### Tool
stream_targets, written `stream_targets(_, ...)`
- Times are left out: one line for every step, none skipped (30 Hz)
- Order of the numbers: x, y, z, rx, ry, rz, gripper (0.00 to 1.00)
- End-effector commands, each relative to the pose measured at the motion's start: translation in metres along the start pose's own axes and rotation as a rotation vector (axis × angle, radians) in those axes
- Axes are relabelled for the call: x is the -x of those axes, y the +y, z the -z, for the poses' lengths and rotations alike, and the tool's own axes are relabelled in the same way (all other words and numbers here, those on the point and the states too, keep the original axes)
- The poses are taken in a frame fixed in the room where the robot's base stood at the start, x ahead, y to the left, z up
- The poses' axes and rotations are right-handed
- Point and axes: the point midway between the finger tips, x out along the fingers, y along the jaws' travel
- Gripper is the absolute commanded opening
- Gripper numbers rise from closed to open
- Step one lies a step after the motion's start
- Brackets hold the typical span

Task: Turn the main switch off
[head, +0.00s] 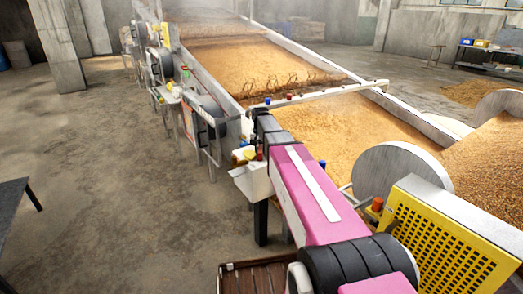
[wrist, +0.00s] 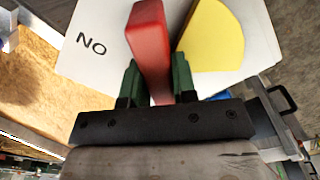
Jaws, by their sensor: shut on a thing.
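The red switch handle (wrist: 150,40) stands out from a white panel (wrist: 95,68) in the wrist view. My gripper (wrist: 156,82) is shut on the handle, with a green finger on each side of it. Black lettering on the panel, reading "NO" as the picture is turned, is left of the handle. A yellow rounded piece (wrist: 211,36) is on the panel just right of the handle. In the head view, the white switch box (head: 247,182) shows at the end of my pink arm, which partly hides it.
A long grain bed (head: 240,65) with metal side walls runs away behind the switch box. A yellow perforated guard (head: 445,243) and a grey disc (head: 385,171) stand at the right. A dark table (head: 12,205) is at the left edge. The concrete floor (head: 125,200) at left is clear.

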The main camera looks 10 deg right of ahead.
Motion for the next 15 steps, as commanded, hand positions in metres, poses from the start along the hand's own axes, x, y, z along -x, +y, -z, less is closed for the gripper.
stream_targets(0.0003, -0.0014, 0.0002, -0.045, -0.001, 0.001, 0.00)
stream_targets(0.0003, -0.0020, 0.0002, -0.073, -0.001, 0.001, 0.00)
stream_targets(0.0003, -0.0027, 0.0003, -0.112, -0.001, 0.001, 0.00)
stream_targets(0.0003, -0.0032, 0.0004, -0.140, -0.001, 0.001, 0.00)
stream_targets(0.0003, -0.0038, 0.0006, -0.169, -0.001, 0.001, 0.00)
stream_targets(0.0003, -0.0044, 0.0007, -0.207, -0.001, 0.001, 0.00)
stream_targets(0.0003, -0.0050, 0.0009, -0.235, -0.001, 0.001, 0.00)
stream_targets(0.0003, -0.0055, 0.0011, -0.264, -0.001, 0.001, 0.00)
stream_targets(0.0003, -0.0062, 0.0013, -0.302, -0.001, 0.001, 0.00)
stream_targets(0.0003, -0.0067, 0.0015, -0.330, -0.001, 0.001, 0.00)
stream_targets(0.0003, -0.0072, 0.0017, -0.359, -0.001, 0.001, 0.00)
stream_targets(0.0003, -0.0079, 0.0021, -0.396, -0.001, 0.001, 0.00)
stream_targets(0.0003, -0.0084, 0.0023, -0.425, -0.001, 0.001, 0.00)
stream_targets(0.0003, -0.0089, 0.0026, -0.454, -0.001, 0.001, 0.00)
stream_targets(0.0003, -0.0095, 0.0029, -0.491, -0.001, 0.001, 0.00)
